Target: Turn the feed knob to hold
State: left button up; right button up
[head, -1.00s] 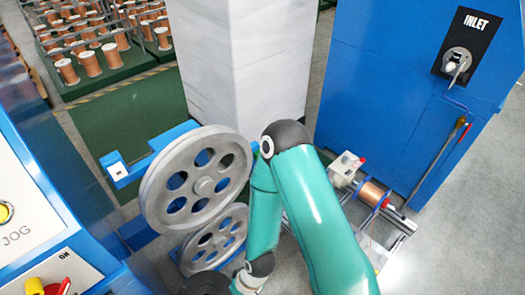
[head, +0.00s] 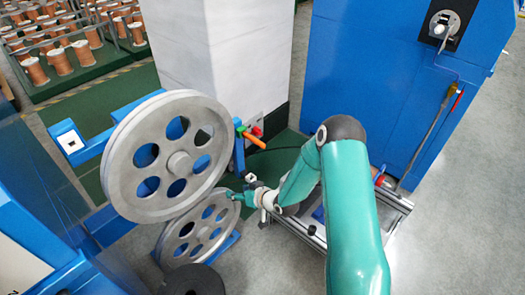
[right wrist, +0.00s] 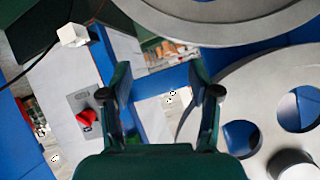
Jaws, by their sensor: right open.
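A red knob (right wrist: 86,117) sits on a grey plate on a pale panel, left of my right gripper (right wrist: 160,85) in the right wrist view. Any lettering beside it is too small to read. In the head view a small red knob (head: 257,131) shows low on the white column, beside an orange handle (head: 239,126); I cannot tell for sure that it is the same knob. My right gripper (head: 234,195) is open and empty, in front of the lower pulley and apart from the red knob. My left gripper is not in view.
A large grey spoked pulley (head: 166,157) and a lower pulley (head: 190,238) stand close on the left. A blue cabinet (head: 380,90) with a lever is at upper right. Copper spools (head: 60,62) stand at back left. Grey floor (head: 455,210) is clear at right.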

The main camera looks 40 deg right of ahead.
aim_at(258, 132)
jog(key=s+d+r+n+t+b, duration=0.1)
jog(key=d+r+n+t+b, duration=0.3)
jog(key=d, duration=0.7)
jog(key=s+d+f+n+t+b, duration=0.15)
jog(key=d+b, duration=0.45)
jog(key=d, duration=0.6)
pick_arm(q)
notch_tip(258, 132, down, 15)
jog(key=b, duration=0.2)
pick_arm(e)
jog(key=w+r+m, duration=0.1)
jog(key=w, duration=1.5)
jog(key=shift+a+t+h, duration=0.35)
jog(key=shift+t+h, duration=0.05)
jog(key=shift+t, duration=0.05)
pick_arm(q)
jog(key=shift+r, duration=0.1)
